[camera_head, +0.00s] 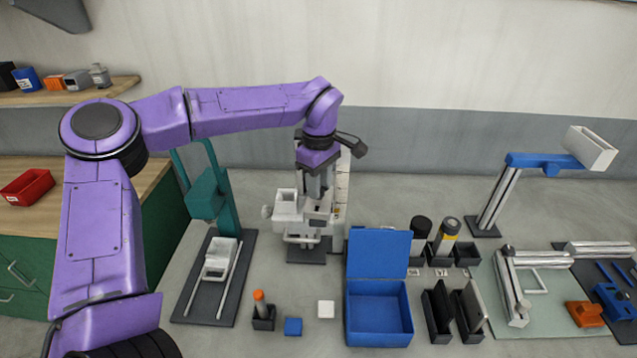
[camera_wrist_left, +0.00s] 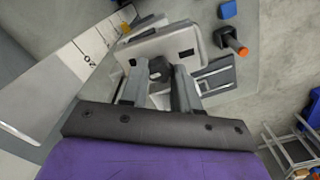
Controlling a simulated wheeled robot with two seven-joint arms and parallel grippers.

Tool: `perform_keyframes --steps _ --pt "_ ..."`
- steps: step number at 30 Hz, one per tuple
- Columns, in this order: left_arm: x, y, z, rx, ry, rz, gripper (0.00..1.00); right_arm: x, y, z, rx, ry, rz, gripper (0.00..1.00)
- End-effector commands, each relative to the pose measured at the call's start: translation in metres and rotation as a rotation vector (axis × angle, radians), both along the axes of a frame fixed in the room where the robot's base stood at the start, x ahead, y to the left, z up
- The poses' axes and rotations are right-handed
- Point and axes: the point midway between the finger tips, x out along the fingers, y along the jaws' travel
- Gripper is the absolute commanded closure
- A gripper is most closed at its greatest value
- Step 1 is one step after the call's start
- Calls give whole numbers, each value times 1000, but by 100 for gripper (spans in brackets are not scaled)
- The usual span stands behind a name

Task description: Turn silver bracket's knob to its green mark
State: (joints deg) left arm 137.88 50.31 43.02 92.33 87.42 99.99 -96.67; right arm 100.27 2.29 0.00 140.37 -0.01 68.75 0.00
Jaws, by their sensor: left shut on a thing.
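My left gripper (camera_head: 319,194) points down at a pale grey and white bracket (camera_head: 287,204) on an upright column behind the blue box. In the left wrist view my left gripper (camera_wrist_left: 161,80) has its two grey fingers on either side of a small dark knob (camera_wrist_left: 158,66), shut on it. The knob sits against the pale bracket body (camera_wrist_left: 175,44). In the head view the fingers and arm hide the knob. I can make out no green mark in either view. My right gripper is not in view.
An open blue box (camera_head: 379,315) stands in front of the column. A teal stand (camera_head: 212,197) is to its left. Dark cups and holders (camera_head: 438,305) are to the right. A silver metal frame (camera_head: 510,285) lies on a pale green mat (camera_head: 497,322). A white scale strip (camera_head: 342,180) rises beside the gripper.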

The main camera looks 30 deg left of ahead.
Motion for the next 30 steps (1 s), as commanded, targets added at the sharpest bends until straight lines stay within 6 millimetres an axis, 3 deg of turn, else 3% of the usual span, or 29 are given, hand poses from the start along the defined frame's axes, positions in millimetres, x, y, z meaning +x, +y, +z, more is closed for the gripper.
perform_keyframes --steps 13,14,16,26,30 --pt "0 0 1 0 -1 0 100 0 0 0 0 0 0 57" --pt "0 0 1 0 -1 0 66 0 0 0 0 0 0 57" --pt "0 0 0 0 -1 0 43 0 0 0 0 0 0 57" --pt "1 0 3 1 -2 0 43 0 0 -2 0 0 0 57" --pt "1 0 25 1 -6 1 43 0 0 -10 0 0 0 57"
